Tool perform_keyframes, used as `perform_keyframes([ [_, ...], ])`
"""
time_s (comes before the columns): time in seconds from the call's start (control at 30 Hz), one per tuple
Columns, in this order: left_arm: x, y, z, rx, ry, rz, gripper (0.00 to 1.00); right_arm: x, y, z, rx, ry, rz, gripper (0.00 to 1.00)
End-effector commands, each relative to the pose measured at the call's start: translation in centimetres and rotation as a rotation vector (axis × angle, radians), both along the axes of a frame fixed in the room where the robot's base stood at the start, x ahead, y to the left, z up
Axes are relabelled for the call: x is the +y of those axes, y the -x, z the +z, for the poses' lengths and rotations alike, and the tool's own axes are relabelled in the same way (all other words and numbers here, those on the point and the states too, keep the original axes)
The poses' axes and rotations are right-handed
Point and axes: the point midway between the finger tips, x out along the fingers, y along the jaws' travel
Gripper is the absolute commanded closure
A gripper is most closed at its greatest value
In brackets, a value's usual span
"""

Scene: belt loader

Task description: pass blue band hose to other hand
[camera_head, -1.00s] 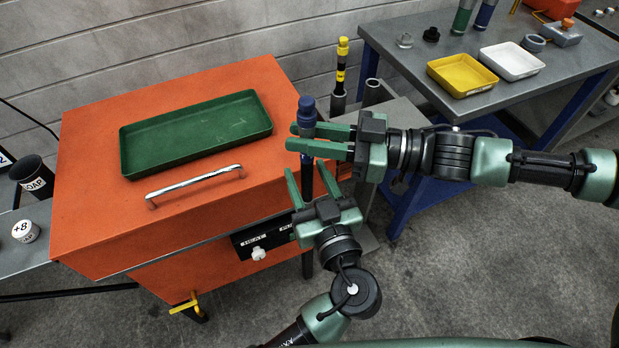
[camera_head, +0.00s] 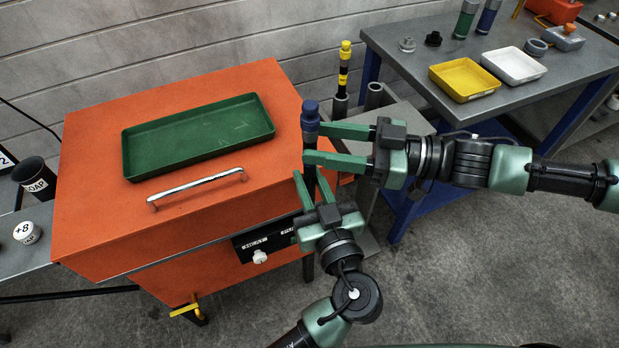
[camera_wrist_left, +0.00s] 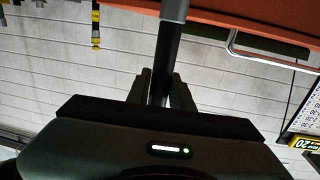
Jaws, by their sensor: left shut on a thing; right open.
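The blue band hose (camera_head: 310,122) stands upright, with a blue top and a dark lower length. My left gripper (camera_head: 312,188) is shut on its dark lower part. In the left wrist view the dark hose (camera_wrist_left: 166,62) runs up between my left fingers (camera_wrist_left: 160,88). My right gripper (camera_head: 335,146) is open, its fingers pointing left. Its fingertips are close to the hose just under the blue top, and the hose lies at or just beyond the tips. I cannot tell whether they touch.
An orange cabinet (camera_head: 90,225) with a green tray (camera_head: 128,160) and a metal handle (camera_head: 195,188) stands behind and left. A yellow-banded hose (camera_head: 344,75) stands in a holder behind. A grey table (camera_head: 400,30) at upper right bears a yellow tray (camera_head: 465,97) and a white tray (camera_head: 540,72).

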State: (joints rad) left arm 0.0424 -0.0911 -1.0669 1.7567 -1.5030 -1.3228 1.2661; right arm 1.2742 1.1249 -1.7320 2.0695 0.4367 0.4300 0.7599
Motion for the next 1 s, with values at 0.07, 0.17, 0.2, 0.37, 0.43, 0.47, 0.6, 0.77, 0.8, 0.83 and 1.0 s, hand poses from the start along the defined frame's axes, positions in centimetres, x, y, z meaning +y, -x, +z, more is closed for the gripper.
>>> perform_keyframes([
  [0.07,0.0,0.0,0.1,-0.002,0.0,0.0,1.0,-1.9,0.3,0.0,-0.001,0.002,-0.008,0.53],
  [0.17,0.0,0.0,0.1,-0.002,0.0,0.0,1.0,-4.1,0.9,0.0,0.0,0.002,-0.007,0.53],
  [0.2,0.0,0.0,0.1,-0.002,0.0,0.0,1.0,-4.9,1.1,0.0,-0.001,0.001,-0.007,0.53],
  [0.37,0.0,0.0,0.1,-0.002,0.0,0.0,1.0,-7.5,1.9,0.0,0.0,0.001,-0.004,0.53],
  [0.43,0.0,0.0,0.1,-0.002,0.0,0.0,1.0,-8.2,2.1,0.0,0.0,0.0,-0.003,0.53],
  [0.47,0.0,0.0,0.1,-0.002,0.0,0.0,1.0,-8.4,2.2,0.0,0.0,0.0,-0.002,0.53],
  [0.6,0.0,0.0,0.1,-0.002,0.0,0.0,1.0,-9.2,1.7,-0.5,-0.024,0.015,-0.008,0.53],
  [0.77,0.0,0.0,0.1,-0.002,0.0,0.0,1.0,-10.2,-1.9,-3.5,-0.175,0.106,-0.053,0.53],
  [0.8,0.0,0.0,0.1,-0.002,0.0,0.0,1.0,-10.7,-3.3,-4.7,-0.235,0.141,-0.073,0.53],
  [0.83,0.0,0.0,0.1,-0.002,0.0,0.0,1.0,-11.1,-4.4,-5.6,-0.282,0.169,-0.088,0.53],
  [1.0,0.0,0.0,0.1,-0.002,0.0,0.0,1.0,-14.1,-10.5,-12.0,-0.544,0.357,-0.198,0.53],
])
